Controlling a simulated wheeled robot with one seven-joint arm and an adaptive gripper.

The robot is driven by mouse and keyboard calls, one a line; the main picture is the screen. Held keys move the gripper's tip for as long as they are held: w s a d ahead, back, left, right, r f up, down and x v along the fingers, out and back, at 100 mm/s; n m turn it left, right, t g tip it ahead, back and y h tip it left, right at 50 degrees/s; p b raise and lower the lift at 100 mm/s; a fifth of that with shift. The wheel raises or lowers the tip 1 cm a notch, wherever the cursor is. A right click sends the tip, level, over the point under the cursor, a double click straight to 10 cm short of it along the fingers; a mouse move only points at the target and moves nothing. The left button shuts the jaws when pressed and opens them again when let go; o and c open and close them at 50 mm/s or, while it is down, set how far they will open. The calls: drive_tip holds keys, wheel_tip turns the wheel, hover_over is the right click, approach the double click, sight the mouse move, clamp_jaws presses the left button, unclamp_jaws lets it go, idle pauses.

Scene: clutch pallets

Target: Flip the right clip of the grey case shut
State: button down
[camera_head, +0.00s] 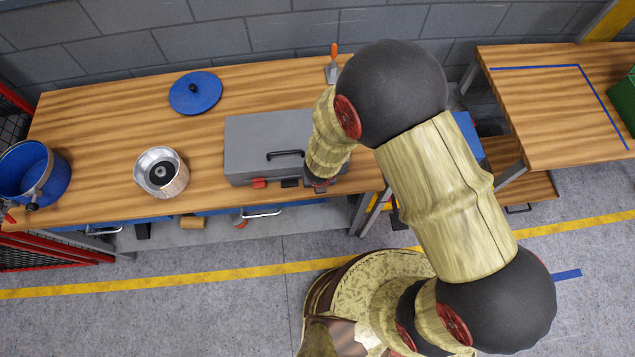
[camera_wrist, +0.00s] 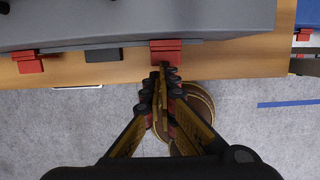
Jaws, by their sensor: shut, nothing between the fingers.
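The grey case (camera_head: 250,140) lies closed on the wooden workbench, its black handle on top. Its left red clip (camera_head: 259,183) is on the front edge, and it also shows in the wrist view (camera_wrist: 28,62). The right red clip (camera_wrist: 165,48) is at the front edge in the wrist view; my arm covers that part in the head view. I cannot tell for sure how far this clip is turned. My gripper (camera_wrist: 162,72) is shut and empty, its fingertips just in front of the right clip, very close to it; contact is unclear.
A blue lid (camera_head: 196,92), a silver pot (camera_head: 161,172) and a blue pot (camera_head: 35,174) stand left of the case. An orange-handled tool (camera_head: 333,65) stands behind it. A second wooden table (camera_head: 560,120) is to the right. The floor in front is open.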

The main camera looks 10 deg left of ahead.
drive_tip(key=shift+r+p, duration=0.35)
drive_tip(key=shift+r, duration=0.25)
